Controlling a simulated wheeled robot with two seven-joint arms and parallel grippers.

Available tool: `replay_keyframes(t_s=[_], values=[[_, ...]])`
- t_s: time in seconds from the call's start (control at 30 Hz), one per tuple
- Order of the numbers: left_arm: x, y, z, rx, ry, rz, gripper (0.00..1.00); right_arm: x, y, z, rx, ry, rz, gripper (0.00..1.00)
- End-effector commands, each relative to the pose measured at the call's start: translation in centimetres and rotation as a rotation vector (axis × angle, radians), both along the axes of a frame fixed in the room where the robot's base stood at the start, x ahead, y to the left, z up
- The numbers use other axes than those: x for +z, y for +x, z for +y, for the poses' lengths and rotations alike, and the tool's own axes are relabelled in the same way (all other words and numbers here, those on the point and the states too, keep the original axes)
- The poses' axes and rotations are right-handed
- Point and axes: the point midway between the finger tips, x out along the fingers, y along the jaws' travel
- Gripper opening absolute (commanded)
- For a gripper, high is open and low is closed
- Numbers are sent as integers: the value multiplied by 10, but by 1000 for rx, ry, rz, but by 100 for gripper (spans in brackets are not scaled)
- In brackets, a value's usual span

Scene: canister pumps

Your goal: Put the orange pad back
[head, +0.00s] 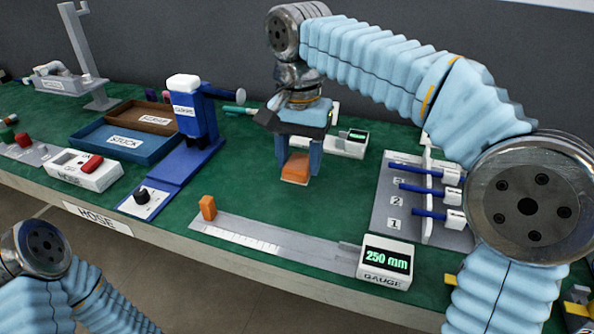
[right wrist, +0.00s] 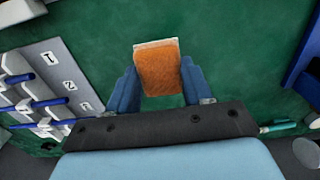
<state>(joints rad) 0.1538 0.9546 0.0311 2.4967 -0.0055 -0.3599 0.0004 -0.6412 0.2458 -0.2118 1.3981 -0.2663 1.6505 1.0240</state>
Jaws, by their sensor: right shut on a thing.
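The orange pad (head: 296,167) has a pale edge and hangs between the two blue fingers of my right gripper (head: 298,160), which is shut on it. In the right wrist view the pad (right wrist: 158,67) sits between the fingertips (right wrist: 160,90) and sticks out past them over the green mat. I cannot tell whether its lower end touches the mat. The gripper points down at the middle of the bench. Of my left arm only blue links show at the lower left; its gripper is out of view.
The gauge (head: 385,262) reads 250 mm; its rail carries an orange block (head: 208,207). A rack with numbered slots and blue rods (head: 418,190) stands right. Green mat (head: 255,195) is bare between.

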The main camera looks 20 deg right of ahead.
Motion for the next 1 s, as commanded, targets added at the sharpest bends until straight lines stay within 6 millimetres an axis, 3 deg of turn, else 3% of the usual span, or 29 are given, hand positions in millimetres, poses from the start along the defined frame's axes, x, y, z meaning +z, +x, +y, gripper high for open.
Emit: replay_keyframes(t_s=[0.3,0.73,0.77,0.9,1.0], values=[[-6,0,0,1,1,0,53,-39,10,0,-1,0,1,26],[-8,0,0,1,1,0,53,-47,10,0,0,0,0,26],[-7,0,0,1,1,0,53,-46,10,0,0,0,0,55],[-7,0,0,1,1,0,53,-45,10,0,0,0,0,76],[-7,0,0,1,1,0,53,-45,10,0,0,0,0,76]])
